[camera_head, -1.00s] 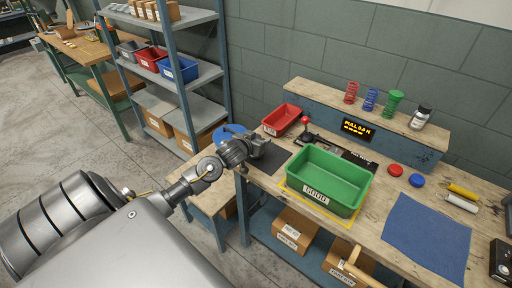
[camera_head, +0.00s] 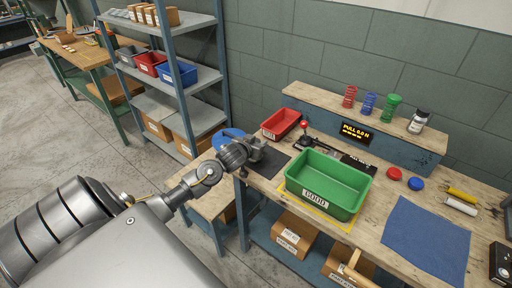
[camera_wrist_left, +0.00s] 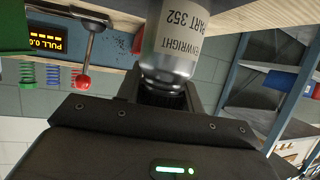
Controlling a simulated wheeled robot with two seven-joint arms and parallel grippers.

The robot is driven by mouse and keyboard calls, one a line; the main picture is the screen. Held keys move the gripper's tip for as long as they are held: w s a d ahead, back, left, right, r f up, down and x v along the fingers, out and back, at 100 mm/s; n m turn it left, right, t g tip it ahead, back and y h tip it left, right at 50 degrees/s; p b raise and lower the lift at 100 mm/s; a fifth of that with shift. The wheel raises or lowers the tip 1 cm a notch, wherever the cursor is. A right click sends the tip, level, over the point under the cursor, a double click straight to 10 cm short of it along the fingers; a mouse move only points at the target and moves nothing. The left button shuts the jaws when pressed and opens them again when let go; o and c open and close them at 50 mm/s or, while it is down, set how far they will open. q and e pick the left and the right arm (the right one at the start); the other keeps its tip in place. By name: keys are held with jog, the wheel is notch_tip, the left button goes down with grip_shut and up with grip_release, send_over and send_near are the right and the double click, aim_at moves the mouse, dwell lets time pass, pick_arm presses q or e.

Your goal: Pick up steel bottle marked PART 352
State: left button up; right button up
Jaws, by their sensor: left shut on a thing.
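In the left wrist view, a steel bottle (camera_wrist_left: 173,62) with a pale label reading PART 352 stands between the jaws, shown upside down. The left gripper is shut on this bottle near its neck. In the head view the gripper and wrist mostly hide the bottle, and I cannot tell whether it touches the mat. My right gripper is not in view.
A red bin (camera_head: 281,124), a lever with a red knob (camera_head: 304,125) and a green bin (camera_head: 328,183) marked GOOD are close by. Coloured springs (camera_head: 370,104) and a small bottle (camera_head: 418,122) stand on the raised ledge. A blue cloth (camera_head: 427,240) lies at the right.

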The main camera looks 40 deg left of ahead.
pick_arm(q)
jog(key=shift+r, duration=0.45)
jog(key=r, duration=0.2)
jog(key=shift+s+r+b, duration=0.2)
jog(key=shift+r+b, duration=0.1)
jog(key=shift+r, duration=0.1)
jog(key=s+r+p, duration=0.3)
jog(key=s+r, duration=0.6)
jog(key=s, duration=0.4)
jog(key=shift+s+d+r, duration=0.15)
jog(key=shift+s+d, duration=0.05)
jog(key=shift+s, duration=0.1)
